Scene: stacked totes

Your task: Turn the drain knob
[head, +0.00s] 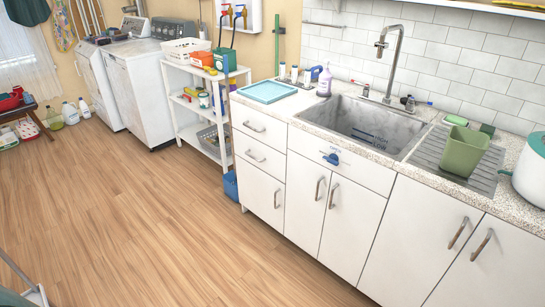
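The blue drain knob (331,158) sits on the white front panel just below the sink (362,125). Small lettering shows above the knob, too small to read with certainty. The sink is a steel basin set in a speckled countertop, with a tall curved faucet (393,62) behind it. The basin has dark markings on its inner wall, and the drain itself cannot be made out. Neither of my grippers can be made out in the head view, and nothing touches the knob.
A green tub (464,151) stands on the drainboard right of the sink, near a white pot (531,170). A blue tray (267,91) and a purple soap bottle (324,81) are on the left counter. Cabinet handles stick out below. The wooden floor (150,220) in front is clear.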

